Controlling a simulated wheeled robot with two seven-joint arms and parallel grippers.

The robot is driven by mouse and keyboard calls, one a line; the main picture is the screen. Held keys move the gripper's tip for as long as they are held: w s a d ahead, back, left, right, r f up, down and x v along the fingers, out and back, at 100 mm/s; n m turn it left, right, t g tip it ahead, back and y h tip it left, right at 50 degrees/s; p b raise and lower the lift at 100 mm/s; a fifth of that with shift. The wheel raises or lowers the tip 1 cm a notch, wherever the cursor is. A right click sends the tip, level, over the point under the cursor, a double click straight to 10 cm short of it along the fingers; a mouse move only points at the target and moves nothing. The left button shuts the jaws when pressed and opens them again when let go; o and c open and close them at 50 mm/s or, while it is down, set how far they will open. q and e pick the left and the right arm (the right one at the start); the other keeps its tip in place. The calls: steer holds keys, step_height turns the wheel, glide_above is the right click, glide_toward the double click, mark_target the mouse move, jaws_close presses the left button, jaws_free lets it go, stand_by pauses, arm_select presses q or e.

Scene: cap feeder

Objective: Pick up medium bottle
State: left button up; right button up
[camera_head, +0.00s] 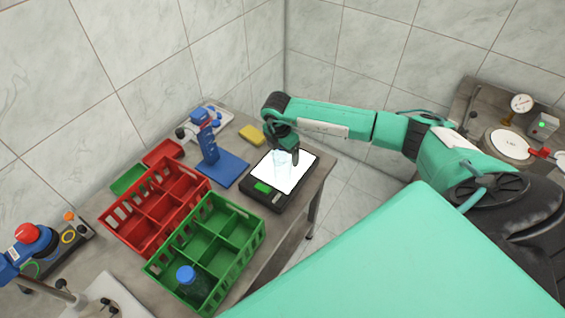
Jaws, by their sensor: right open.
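A clear, pale bottle-like shape (284,168) stands on the white plate of the black scale (262,199); it is faint against the white, so its outline and size are hard to tell. My right gripper (288,153) points down over the scale, with its fingers at the top of this clear shape. It is open; the picture does not show clearly whether the fingers touch the shape. A bottle with a blue cap (186,275) stands in the near compartment of the green crate (244,261). My left gripper is not in view.
A red divided crate (118,216) stands left of the green one. A device with a red button (27,233) is at far left. Tiled walls close the corner.

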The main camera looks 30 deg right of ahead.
steer(key=c, duration=1.6)
steer(key=shift+r, duration=0.1)
jaws_close()
steer(key=shift+r, duration=0.15)
